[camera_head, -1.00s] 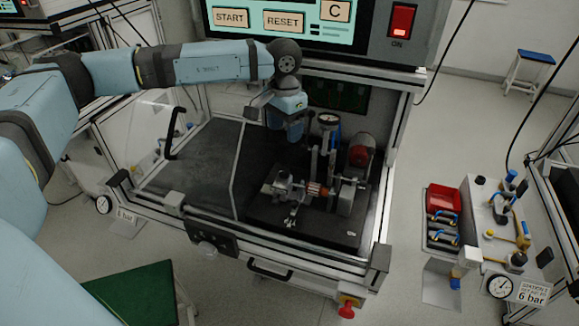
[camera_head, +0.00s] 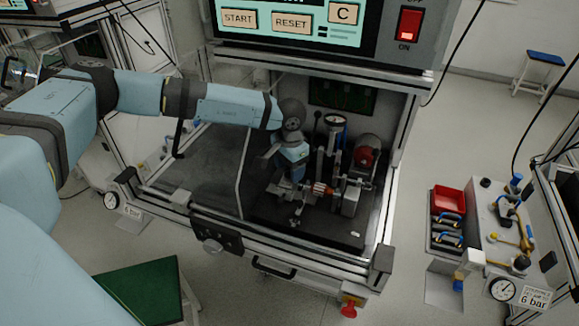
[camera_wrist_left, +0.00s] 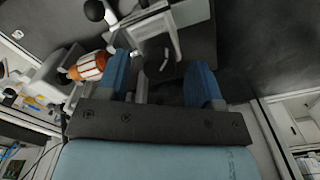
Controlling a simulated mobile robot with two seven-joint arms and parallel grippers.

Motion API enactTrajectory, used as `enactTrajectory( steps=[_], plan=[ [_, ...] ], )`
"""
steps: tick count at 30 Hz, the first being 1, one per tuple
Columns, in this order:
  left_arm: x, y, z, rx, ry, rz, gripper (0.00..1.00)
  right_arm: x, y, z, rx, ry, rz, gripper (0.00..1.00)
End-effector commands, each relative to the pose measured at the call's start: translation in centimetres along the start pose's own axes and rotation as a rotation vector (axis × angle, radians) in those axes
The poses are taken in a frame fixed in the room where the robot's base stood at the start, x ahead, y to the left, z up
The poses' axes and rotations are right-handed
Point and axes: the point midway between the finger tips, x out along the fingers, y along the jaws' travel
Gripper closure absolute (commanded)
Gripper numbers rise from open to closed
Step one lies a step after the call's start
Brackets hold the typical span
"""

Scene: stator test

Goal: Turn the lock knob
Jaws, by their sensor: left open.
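A small grey clamp fixture (camera_head: 296,222) stands inside the bench; I cannot tell which part is labelled as the lock knob. An orange-and-white stator (camera_head: 321,188) lies beside it and also shows in the left wrist view (camera_wrist_left: 88,67). My left gripper (camera_head: 291,182) is over the left part of the fixture. In the left wrist view its blue fingers (camera_wrist_left: 160,88) are apart, with grey fixture parts beyond them. Contact is hidden. My right gripper is not in view.
The bench's front rail (camera_head: 270,243) and a clear panel (camera_head: 243,180) border the work area. The dark plate (camera_head: 205,165) at left is clear.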

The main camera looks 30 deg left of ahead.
Motion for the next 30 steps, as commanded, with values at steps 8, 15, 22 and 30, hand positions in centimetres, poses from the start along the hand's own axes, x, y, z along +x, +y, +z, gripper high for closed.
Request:
enactTrajectory(
  steps=[8,15,22,30],
  plan=[
    [0.19,-0.01,0.01,0.000,0.000,0.000,0.40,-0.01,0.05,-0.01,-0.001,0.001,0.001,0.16],
    [0.17,-0.01,0.02,-0.001,-0.001,0.000,0.90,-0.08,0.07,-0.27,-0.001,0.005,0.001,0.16],
    [0.20,-0.02,0.03,-0.013,-0.001,0.000,0.89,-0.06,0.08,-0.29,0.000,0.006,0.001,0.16],
    [0.33,0.02,0.04,-0.125,-0.001,0.002,0.89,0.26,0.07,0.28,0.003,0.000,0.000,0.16]
  ],
)
